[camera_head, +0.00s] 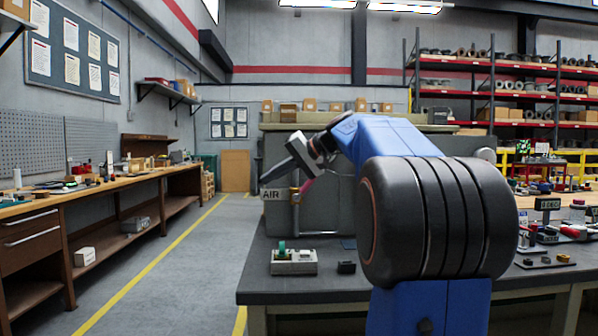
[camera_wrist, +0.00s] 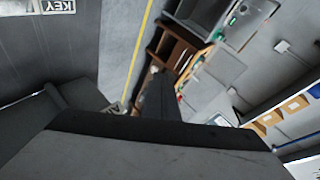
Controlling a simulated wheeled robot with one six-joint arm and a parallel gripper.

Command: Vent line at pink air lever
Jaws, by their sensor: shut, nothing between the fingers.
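The pink air lever (camera_head: 307,186) shows in the head view as a small pink piece below my gripper's body, beside the white AIR sign (camera_head: 272,194). Most of the lever is hidden or too small to make out. My gripper (camera_head: 266,178) is shut and empty, its dark fingers slanting down and left just above the AIR sign. Its fingers also show in the wrist view (camera_wrist: 158,92), where the lever is not seen. I cannot tell whether the gripper touches the lever.
A grey workbench (camera_head: 300,283) carries a small box with a green switch (camera_head: 293,262) and a black block (camera_head: 346,267). A large grey cabinet (camera_head: 330,215) stands behind. A wooden bench (camera_head: 100,190) lines the left wall; the floor between is clear. The wrist view shows a KEY sign (camera_wrist: 58,6).

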